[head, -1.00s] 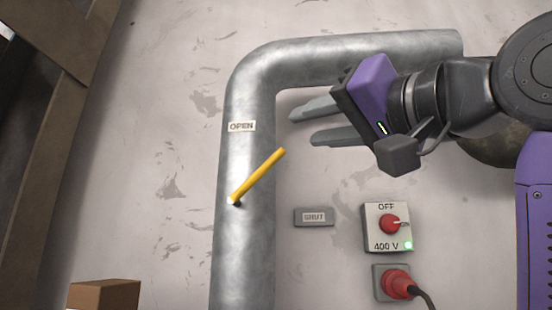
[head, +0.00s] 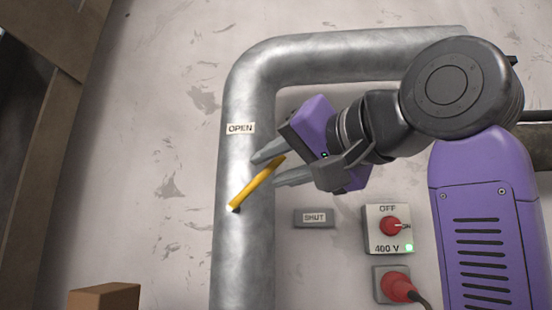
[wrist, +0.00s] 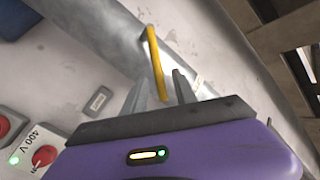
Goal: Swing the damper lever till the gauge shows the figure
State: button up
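The damper lever (head: 252,187) is a yellow bar pivoted on the grey pipe (head: 244,250). It slants up and right from its pivot, between the OPEN label (head: 241,128) and the SHUT label (head: 314,218). My gripper (head: 268,170) is open, with one finger on each side of the lever's free end. In the wrist view the yellow lever (wrist: 156,60) reaches in between the fingers, with gaps seen on both sides. No gauge or figure shows in either view.
A switch box (head: 388,230) marked OFF and 400 V, with a red knob and green light, is on the wall at lower right. A red plug (head: 397,287) sits below it. A brown box (head: 105,297) is at bottom left. The wall left of the pipe is clear.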

grip_shut()
dwell(1.5)
